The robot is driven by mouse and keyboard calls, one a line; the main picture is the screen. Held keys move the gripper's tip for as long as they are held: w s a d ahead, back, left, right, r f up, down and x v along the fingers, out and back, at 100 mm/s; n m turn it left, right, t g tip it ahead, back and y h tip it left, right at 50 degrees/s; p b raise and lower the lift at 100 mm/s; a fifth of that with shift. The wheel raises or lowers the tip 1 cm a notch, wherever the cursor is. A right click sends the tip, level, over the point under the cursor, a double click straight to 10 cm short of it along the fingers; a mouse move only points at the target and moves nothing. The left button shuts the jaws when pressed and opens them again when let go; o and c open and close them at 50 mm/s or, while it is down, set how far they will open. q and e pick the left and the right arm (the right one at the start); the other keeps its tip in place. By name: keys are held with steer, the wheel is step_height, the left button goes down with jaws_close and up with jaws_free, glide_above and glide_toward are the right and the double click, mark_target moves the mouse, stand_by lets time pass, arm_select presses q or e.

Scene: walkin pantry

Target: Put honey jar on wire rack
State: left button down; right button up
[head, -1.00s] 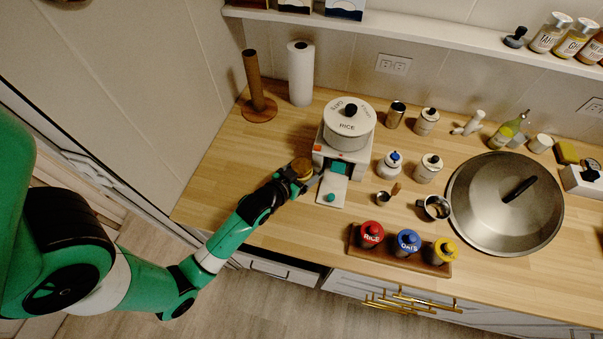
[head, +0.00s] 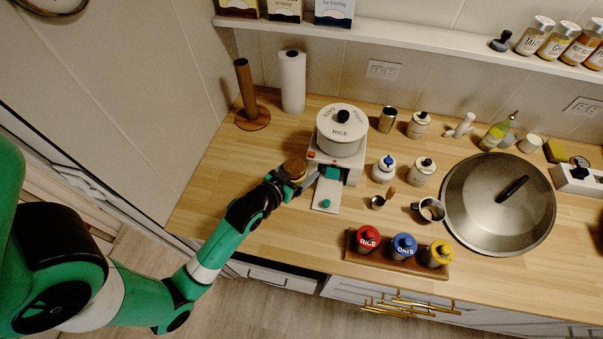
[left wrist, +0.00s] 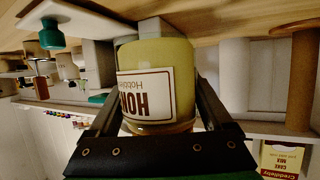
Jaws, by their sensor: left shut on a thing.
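The honey jar (left wrist: 157,70), yellowish with a white label reading "HON", fills the middle of the left wrist view. My left gripper (left wrist: 155,110) is shut on it, one finger on each side. In the head view the jar's brown lid (head: 294,168) shows at my left gripper (head: 284,178), just left of a white box-shaped appliance on the counter. Whether the jar touches the counter is hard to tell. I cannot make out a wire rack in either view. My right gripper is not in view.
A paper towel roll (head: 292,80) and wooden post (head: 245,90) stand behind. A canister tray (head: 390,258) and large lidded pan (head: 498,205) are to the right. Bare counter (head: 215,165) lies at left.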

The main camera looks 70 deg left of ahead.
mark_target(295, 175)
arm_select(q)
steer(key=d+r, duration=0.1)
steer(key=s+d+r, duration=0.1)
steer(key=r, duration=0.1)
steer(key=s+d+r+p, duration=0.1)
steer(key=r, duration=0.1)
steer(key=shift+s+d, duration=0.15)
steer(key=s+d+r+p, duration=0.4)
steer(key=s+d+p, duration=0.1)
steer(key=d+p, duration=0.1)
steer(key=shift+s+d, duration=0.3)
steer(key=shift+d, duration=0.4)
steer(key=shift+a, duration=0.1)
